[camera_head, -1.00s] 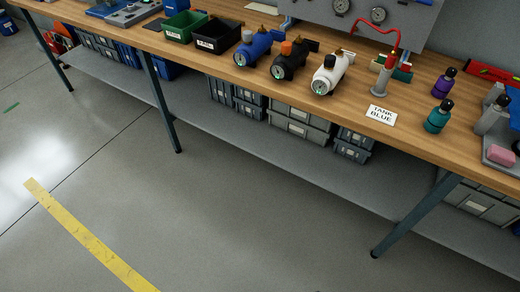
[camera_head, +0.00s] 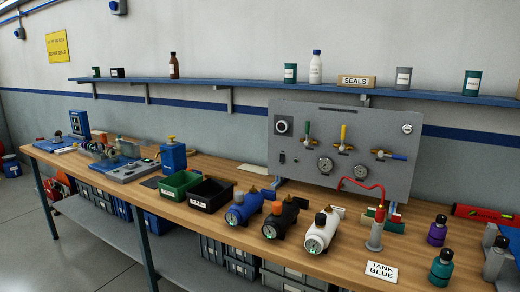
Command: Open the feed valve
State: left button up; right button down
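A grey panel (camera_head: 290,112) stands at the back of the wooden bench and carries several fittings. Three brass valves are on it: one with an upright green handle (camera_head: 308,129), one with an upright yellow handle (camera_head: 343,133), and one with a blue handle (camera_head: 398,157) lying sideways to the right. No readable label shows which is the feed valve. A round dial (camera_head: 283,126) is at the panel's left. Neither gripper is in view.
On the bench (camera_head: 225,258), blue (camera_head: 236,215), black (camera_head: 272,227) and white (camera_head: 318,238) cylindrical units stand before the panel. A stand (camera_head: 375,236) with a red hose, a "TANK BLUE" card (camera_head: 381,271) and bottles are to the right. A shelf (camera_head: 210,84) runs above.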

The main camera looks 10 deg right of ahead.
aim_at(307, 132)
jog(key=i+l+z, duration=0.1)
jog(key=i+l, duration=0.2)
jog(key=l, duration=0.2)
jog(key=i+l+z, duration=0.1)
jog(key=i+l, duration=0.25)
jog(key=l, duration=0.15)
